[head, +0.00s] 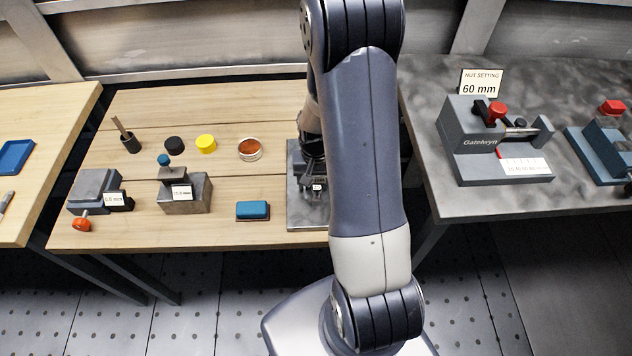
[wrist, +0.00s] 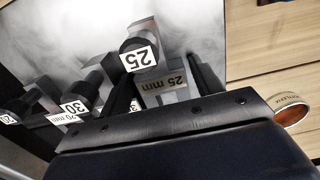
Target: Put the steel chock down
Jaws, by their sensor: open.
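A steel chock (wrist: 146,30) with a dark round knob tagged 25 shows in the wrist view, at the mouth of my gripper (wrist: 165,88). My gripper is open, with one dark finger on each side of the chock's front. A "25 mm" label (wrist: 166,82) shows between the fingers. Whether either finger touches the chock cannot be told. The chock appears to stand over the grey metal plate (head: 303,213). In the head view my arm hides most of my gripper and the chock.
More dark-knobbed pieces (wrist: 85,95), tagged 30 and 20, stand close by at left in the wrist view. An orange-filled round tin (head: 249,149) and a blue block (head: 253,210) lie left of the plate. A grey "60 mm" fixture (head: 470,150) stands on the right bench.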

